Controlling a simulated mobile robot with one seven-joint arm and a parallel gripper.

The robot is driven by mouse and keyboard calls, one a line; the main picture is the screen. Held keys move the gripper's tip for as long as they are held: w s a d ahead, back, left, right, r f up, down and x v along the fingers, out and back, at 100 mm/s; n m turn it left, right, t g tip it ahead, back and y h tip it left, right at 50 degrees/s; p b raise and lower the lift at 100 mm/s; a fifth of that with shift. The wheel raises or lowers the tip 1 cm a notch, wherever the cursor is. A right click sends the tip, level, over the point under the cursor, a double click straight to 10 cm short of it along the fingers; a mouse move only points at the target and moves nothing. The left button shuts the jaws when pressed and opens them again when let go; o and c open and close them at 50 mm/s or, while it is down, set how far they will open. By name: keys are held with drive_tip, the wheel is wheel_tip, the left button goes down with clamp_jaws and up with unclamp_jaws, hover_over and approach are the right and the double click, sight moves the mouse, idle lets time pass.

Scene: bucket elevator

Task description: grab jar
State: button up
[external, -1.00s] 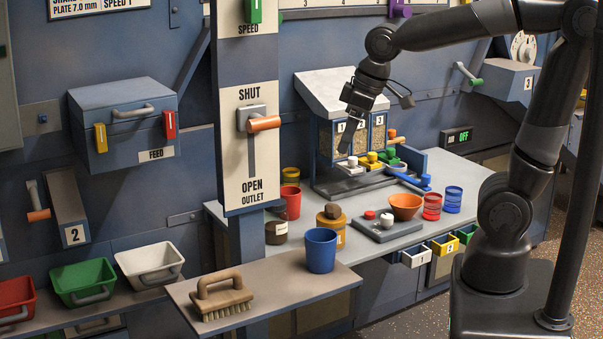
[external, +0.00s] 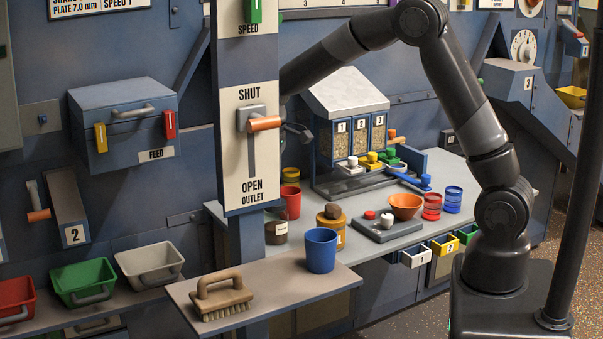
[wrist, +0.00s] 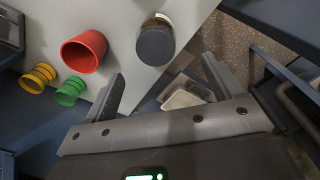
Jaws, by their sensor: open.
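The jar (external: 276,232) stands upright at the left end of the grey counter, partly hidden by the blue post and the panel. In the wrist view the jar (wrist: 156,44) is seen from above, with a round grey lid and a clear side, near the counter's edge. My gripper (wrist: 163,70) is open and empty. In the external view the gripper is hidden behind the lever panel; only part of my arm shows.
A red cup (wrist: 83,52) stands beside the jar, with green (wrist: 70,91) and yellow (wrist: 38,77) ribbed cups farther off. The lever panel (external: 250,150) stands in front of my arm. A blue cup (external: 320,250) and a brush (external: 222,294) are on the front shelf.

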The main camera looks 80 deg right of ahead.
sight(275, 217)
drive_tip(key=shift+w+d+f, duration=0.15)
drive_tip(key=shift+d+f, duration=0.05)
drive_tip(key=shift+f, duration=0.25)
wheel_tip(275, 217, down, 5)
drive_tip(key=shift+f, duration=0.15)
drive_tip(key=shift+s+d+f, duration=0.1)
drive_tip(key=shift+s+f, duration=0.1)
drive_tip(key=shift+f, duration=1.15)
drive_tip(key=shift+s+f, duration=0.15)
drive_tip(key=shift+f, duration=1.2)
drive_tip(key=shift+c, duration=0.5)
drive_tip(key=c, duration=1.2)
